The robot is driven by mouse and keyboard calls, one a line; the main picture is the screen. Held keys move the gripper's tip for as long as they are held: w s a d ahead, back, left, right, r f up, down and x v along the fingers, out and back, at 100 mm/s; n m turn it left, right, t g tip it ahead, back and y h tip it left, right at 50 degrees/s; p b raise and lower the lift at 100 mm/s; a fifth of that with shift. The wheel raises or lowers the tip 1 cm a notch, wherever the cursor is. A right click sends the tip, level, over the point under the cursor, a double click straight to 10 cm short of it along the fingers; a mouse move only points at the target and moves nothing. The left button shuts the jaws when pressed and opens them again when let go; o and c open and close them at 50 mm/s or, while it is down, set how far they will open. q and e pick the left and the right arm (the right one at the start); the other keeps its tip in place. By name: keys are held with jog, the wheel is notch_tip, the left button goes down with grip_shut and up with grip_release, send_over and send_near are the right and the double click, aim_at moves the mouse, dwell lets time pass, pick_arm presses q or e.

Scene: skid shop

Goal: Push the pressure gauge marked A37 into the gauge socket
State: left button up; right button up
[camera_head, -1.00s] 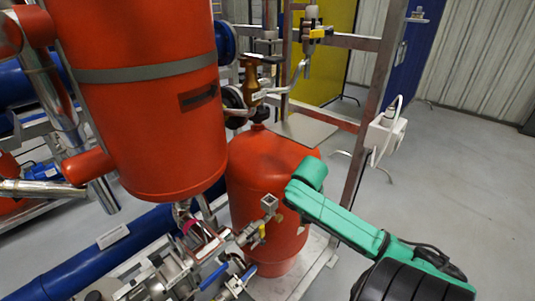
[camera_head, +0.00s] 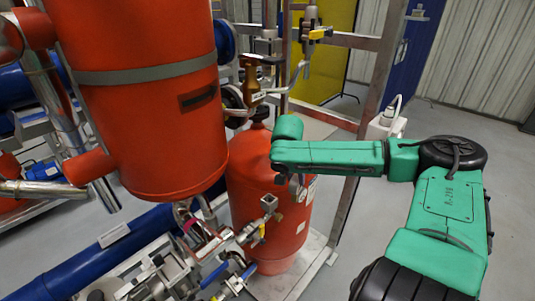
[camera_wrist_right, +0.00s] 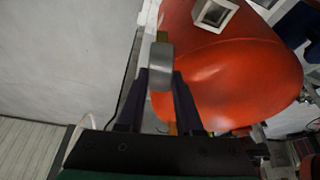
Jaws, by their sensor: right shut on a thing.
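My right gripper (camera_wrist_right: 161,82) is shut on the pressure gauge (camera_wrist_right: 161,66), a grey round body seen edge-on. No A37 marking can be read. A square, open metal fitting (camera_wrist_right: 214,13), which looks like the gauge socket, stands ahead and to the right of the gauge, apart from it. In the head view this fitting (camera_head: 269,202) sits on the pipework before the red tank. My left gripper is not in view.
The red tank (camera_head: 254,181) stands close beside the gripper. A large red vessel (camera_head: 150,120) hangs at left. Valves and pipes (camera_head: 205,245) lie below. Open floor is at right.

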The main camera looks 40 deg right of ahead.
jog(key=shift+m+g, duration=0.3)
jog(key=shift+m, duration=0.5)
jog(key=w+a+r, duration=0.1)
jog(key=r, duration=0.1)
jog(key=w+a+r, duration=0.1)
jog(key=r, duration=0.1)
jog(key=w+a+r, duration=0.1)
jog(key=r, duration=0.1)
jog(key=shift+w+a+r+p, duration=0.1)
jog(key=shift+w+p, duration=0.05)
jog(key=shift+p, duration=0.2)
jog(key=shift+m, duration=0.5)
jog(key=a+r, duration=0.1)
jog(key=w+a+r, duration=0.2)
jog(key=a, duration=0.1)
jog(key=shift+a, duration=0.1)
jog(key=f+b, duration=0.2)
jog(key=f, duration=0.1)
jog(key=f+b, duration=0.2)
jog(key=shift+s+d, duration=0.15)
jog(key=shift+d, duration=0.1)
jog(key=shift+a+f+b, duration=0.1)
jog(key=shift+f+b, duration=0.15)
jog(key=shift+b, duration=0.05)
jog(key=shift+a, duration=0.1)
